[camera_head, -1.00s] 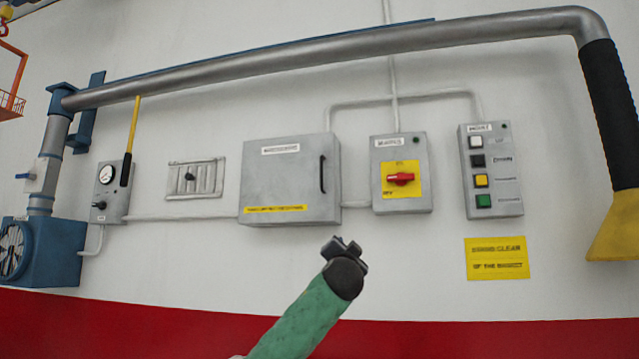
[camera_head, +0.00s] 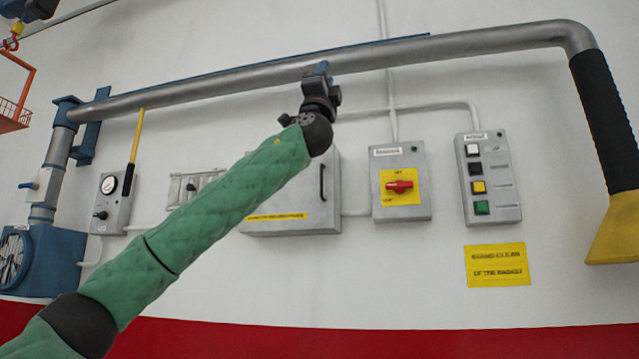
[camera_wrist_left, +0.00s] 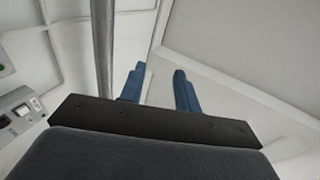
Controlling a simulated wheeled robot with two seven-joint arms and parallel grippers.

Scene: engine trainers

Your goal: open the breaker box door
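The breaker box (camera_head: 295,197) is a grey wall cabinet in the middle of the head view, with a yellow label strip along its lower edge. Its door appears shut, with a black vertical bar handle (camera_head: 322,182) at its right side. My green left arm crosses in front and hides the box's upper left part. My left gripper (camera_head: 318,75) is raised above the box, in front of the silver pipe, apart from the handle. In the left wrist view its two blue fingers (camera_wrist_left: 157,88) stand apart with nothing between them. My right gripper is not in view.
A grey switch box (camera_head: 403,160) with a red rotary switch and a push-button panel (camera_head: 490,178) are to the right. A silver pipe (camera_head: 450,42) runs across above, ending in a black hose and yellow hood (camera_head: 615,235). A gauge box (camera_head: 112,200) is at left.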

